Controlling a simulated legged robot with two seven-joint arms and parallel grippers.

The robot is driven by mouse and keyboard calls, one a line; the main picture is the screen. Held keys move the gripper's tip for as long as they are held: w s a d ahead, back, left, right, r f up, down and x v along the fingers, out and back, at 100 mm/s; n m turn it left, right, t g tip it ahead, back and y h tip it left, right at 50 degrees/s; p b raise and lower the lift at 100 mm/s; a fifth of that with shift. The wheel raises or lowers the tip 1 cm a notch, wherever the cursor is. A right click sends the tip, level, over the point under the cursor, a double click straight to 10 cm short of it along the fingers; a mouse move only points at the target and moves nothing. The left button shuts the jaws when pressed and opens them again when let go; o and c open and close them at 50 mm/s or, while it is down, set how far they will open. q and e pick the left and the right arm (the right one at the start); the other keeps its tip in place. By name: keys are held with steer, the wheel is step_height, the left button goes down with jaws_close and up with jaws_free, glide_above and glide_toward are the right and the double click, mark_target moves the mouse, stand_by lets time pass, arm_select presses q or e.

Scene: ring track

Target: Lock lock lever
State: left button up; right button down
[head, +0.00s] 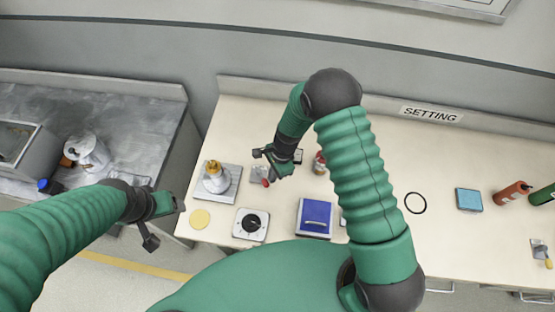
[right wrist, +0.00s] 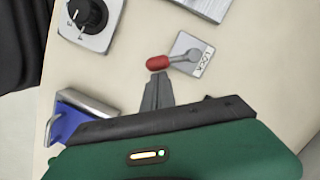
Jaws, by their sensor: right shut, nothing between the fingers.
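The lock lever has a red grip (right wrist: 157,62) on a grey arm, mounted on a small grey plate (right wrist: 191,55) with a label reading LOCK. The red grip points left, away from the plate, in the right wrist view. In the head view the lever's red end (head: 265,182) shows just under my right gripper (head: 271,178). My right gripper is shut and empty; in the right wrist view its fingertips (right wrist: 158,76) are right beside the red grip, and I cannot tell whether they touch it. My left gripper (head: 165,215) hangs near the table's left edge, away from the lever; its jaw opening is unclear.
A dial box (head: 251,224) and a blue block with a handle (head: 314,217) stand in front of the lever. A flask on a grey plate (head: 233,187) stands to the left. A black ring (head: 415,203) and a light-blue block (head: 468,199) lie to the right, with bare tabletop between.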

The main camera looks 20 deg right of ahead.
mark_target(264, 185)
steer(key=shift+s+a+m, duration=0.35)
steer(key=shift+a+m, duration=0.15)
steer(key=shift+m, duration=0.4)
steer(key=m, duration=0.1)
steer(key=a+m+t, duration=0.1)
steer(key=shift+s+m+p, duration=0.3)
steer(key=shift+m+p, duration=0.1)
steer(key=shift+a, duration=0.5)
